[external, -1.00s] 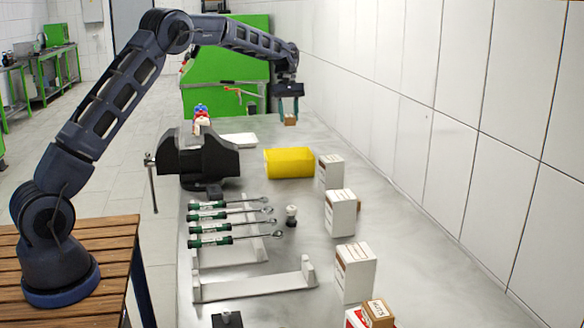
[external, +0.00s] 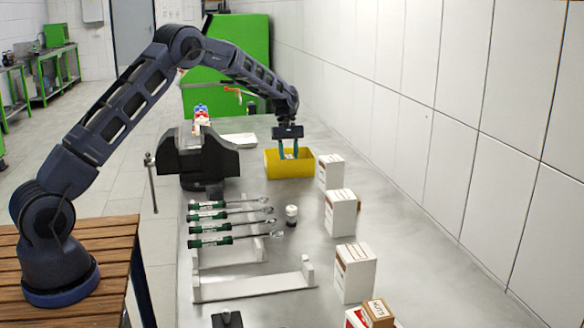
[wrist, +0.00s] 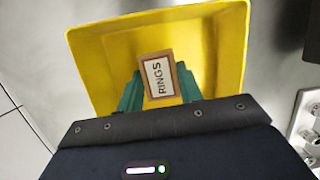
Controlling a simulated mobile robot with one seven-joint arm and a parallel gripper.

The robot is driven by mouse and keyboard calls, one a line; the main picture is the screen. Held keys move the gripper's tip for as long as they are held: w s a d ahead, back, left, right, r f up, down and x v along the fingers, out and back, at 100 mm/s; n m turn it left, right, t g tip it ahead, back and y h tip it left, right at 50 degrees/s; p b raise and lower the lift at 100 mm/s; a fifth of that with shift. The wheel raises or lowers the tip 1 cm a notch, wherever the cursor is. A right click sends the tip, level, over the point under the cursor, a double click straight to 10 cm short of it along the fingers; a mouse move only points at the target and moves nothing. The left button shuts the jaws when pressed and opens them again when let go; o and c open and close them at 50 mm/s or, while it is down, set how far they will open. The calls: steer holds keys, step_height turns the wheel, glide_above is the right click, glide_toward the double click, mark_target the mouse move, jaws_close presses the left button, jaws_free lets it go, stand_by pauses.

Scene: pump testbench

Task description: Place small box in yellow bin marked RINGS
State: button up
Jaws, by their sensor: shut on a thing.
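The small box (wrist: 159,78) is brown with a white label reading RINGS, seen in the wrist view between my teal fingers. My gripper (wrist: 158,92) is shut on it. The yellow bin (wrist: 93,48) lies behind and around the box in the wrist view. In the external view the yellow bin (external: 290,170) stands on the bench, and my gripper (external: 288,152) points down into its opening. The box is hidden there by the bin's near wall. I cannot tell whether the box touches the bin floor. No marking on the bin is readable.
A black vise (external: 200,157) stands left of the bin. White boxes (external: 330,171) line the bench to its right, the closest near the bin.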

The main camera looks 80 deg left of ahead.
steer(key=shift+f, duration=1)
steer(key=shift+f, duration=0.1)
steer(key=o, duration=1)
steer(key=v, duration=1.2)
steer(key=shift+d+r, duration=0.15)
steer(key=shift+r, duration=0.1)
